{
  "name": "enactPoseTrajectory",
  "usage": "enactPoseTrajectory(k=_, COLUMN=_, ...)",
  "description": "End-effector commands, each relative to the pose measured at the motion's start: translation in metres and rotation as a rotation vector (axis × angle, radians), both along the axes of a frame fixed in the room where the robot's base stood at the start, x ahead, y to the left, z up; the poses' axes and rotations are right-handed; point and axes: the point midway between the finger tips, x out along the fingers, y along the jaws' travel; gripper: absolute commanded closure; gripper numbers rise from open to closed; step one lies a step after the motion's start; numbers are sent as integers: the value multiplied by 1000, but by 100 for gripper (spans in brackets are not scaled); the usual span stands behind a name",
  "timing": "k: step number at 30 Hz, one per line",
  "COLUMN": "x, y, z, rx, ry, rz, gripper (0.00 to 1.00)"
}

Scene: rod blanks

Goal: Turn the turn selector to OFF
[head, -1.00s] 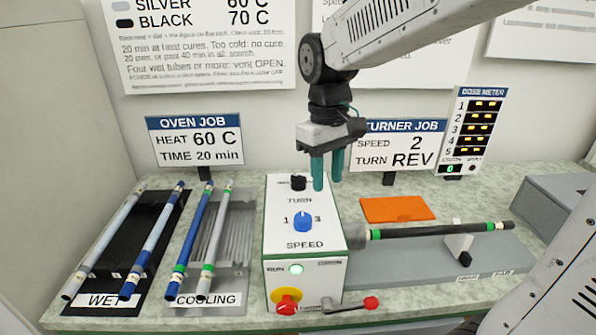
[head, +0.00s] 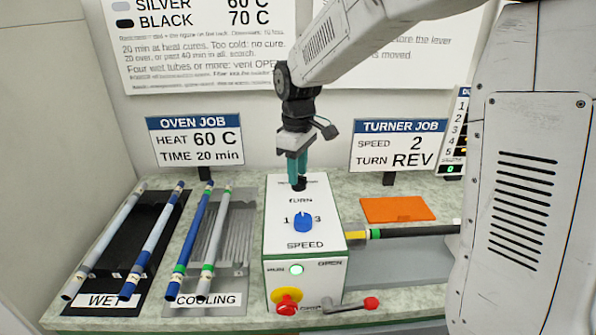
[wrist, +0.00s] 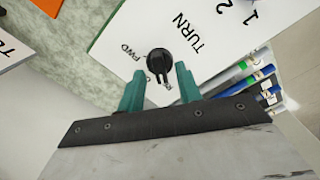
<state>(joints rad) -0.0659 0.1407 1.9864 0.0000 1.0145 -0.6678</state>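The turn selector (head: 299,184) is a small black knob at the back of the white turner box (head: 328,205). It shows below my fingertips, partly hidden by them. My gripper (head: 298,178) has teal fingers pointing down over it. In the wrist view the selector (wrist: 160,62) sits between and just beyond the two fingertips of my gripper (wrist: 157,78), which stand apart. "FWD" and "TURN" are readable beside it; the other position labels are hidden or too small, so its exact setting cannot be told.
The blue speed knob (head: 303,223) is in front of the selector. A green lamp (head: 296,269) glows above a red stop button (head: 287,301). A dark rod (head: 415,232) extends right from the box. Several rods lie on the wet and cooling racks at left. My arm covers the right side.

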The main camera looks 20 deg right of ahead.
Motion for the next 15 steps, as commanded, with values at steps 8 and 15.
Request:
enactPoseTrajectory(k=8, x=0, y=0, z=-7, rx=0, ry=0, rz=0, gripper=65)
enactPoseTrajectory(k=15, x=0, y=0, z=-7, rx=0, ry=0, rz=0, gripper=100)
